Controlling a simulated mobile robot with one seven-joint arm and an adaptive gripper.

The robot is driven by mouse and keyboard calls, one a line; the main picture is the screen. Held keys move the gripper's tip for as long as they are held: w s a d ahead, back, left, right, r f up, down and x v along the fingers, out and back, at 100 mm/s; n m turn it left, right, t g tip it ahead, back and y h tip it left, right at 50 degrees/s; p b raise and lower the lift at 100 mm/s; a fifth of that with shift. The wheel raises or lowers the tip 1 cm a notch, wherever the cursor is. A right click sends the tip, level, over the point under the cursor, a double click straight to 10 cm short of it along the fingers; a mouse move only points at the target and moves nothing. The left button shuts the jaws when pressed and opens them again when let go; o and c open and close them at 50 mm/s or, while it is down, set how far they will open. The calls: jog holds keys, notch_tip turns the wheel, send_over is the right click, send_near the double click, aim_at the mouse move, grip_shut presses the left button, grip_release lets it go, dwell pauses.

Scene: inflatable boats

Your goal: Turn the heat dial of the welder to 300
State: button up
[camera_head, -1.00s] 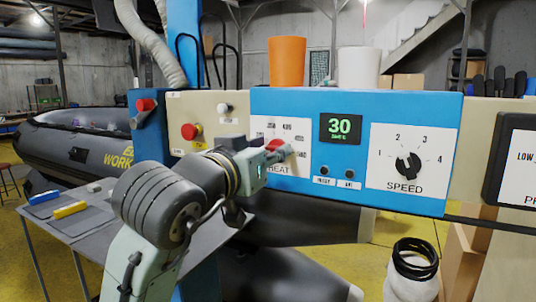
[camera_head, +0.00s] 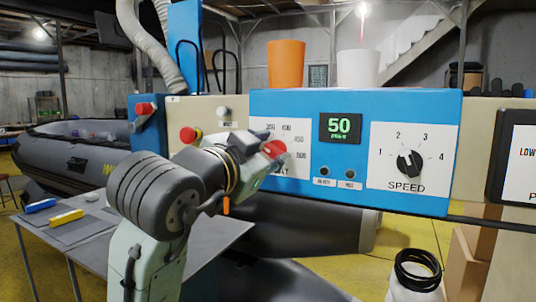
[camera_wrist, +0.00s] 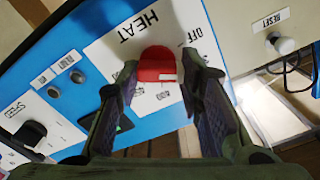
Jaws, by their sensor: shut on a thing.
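The red heat dial (camera_head: 273,149) sits on the white HEAT panel (camera_head: 292,172) of the blue welder (camera_head: 350,98). My gripper (camera_wrist: 160,68) is shut on the dial, with one finger on each side of its red knob (camera_wrist: 158,62). In the head view my wrist hides the left part of the HEAT scale; numbers up to 500 show on the right. I cannot read where the dial points. In the wrist view the panel appears rotated, with HEAT and OFF legible. The green display (camera_head: 340,128) reads 50.
The black SPEED dial (camera_head: 409,163) is to the right, and two small buttons (camera_head: 337,173) sit below the display. A red button (camera_head: 189,134) and a white RESET knob (camera_head: 223,114) are to the left. Orange and white cups (camera_head: 287,63) stand on top.

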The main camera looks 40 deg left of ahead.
dwell(0.4)
jog(key=o, duration=1.2)
jog(key=shift+c, duration=0.2)
jog(key=v, duration=1.2)
